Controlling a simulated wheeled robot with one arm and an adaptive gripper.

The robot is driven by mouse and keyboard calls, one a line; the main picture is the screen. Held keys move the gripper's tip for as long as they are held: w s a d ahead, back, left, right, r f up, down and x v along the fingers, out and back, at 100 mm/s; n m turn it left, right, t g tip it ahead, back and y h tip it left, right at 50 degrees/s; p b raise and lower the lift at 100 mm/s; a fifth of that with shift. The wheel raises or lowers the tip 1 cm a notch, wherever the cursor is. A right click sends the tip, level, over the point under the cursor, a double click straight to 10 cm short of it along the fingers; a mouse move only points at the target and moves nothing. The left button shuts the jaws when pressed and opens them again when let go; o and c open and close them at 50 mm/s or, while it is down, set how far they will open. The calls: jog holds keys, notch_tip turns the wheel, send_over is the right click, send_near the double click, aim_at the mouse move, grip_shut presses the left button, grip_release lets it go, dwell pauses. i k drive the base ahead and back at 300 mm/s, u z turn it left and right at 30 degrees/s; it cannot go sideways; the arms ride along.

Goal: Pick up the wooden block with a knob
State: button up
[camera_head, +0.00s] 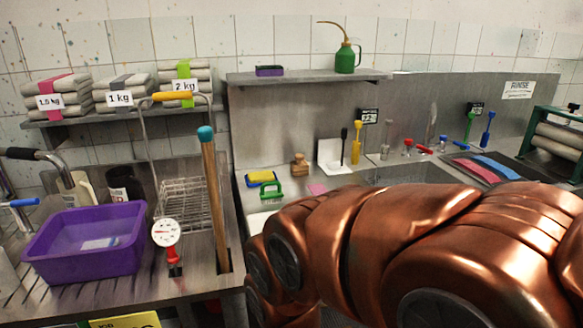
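The wooden block with a knob (300,167) is small and light brown. It stands upright on the grey metal counter, near the back splash panel, left of a white sheet or holder (331,153). Nothing touches it that I can see. My copper-coloured arm fills the lower right of the view, in front of the counter. My gripper is not visible, so whether it is open or shut is not shown.
A green-handled brush (270,192) and a yellow sponge (261,177) lie left of the block. A pink piece (317,189) lies in front. A sink (400,174) is to the right. A purple tub (88,245) and a blue-topped wooden stick (213,195) are at left.

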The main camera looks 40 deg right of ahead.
aim_at(300, 166)
jog(key=k, duration=0.5)
jog(key=z, duration=1.7)
jog(key=i, duration=1.3)
jog(key=u, duration=1.9)
jog(key=i, duration=0.5)
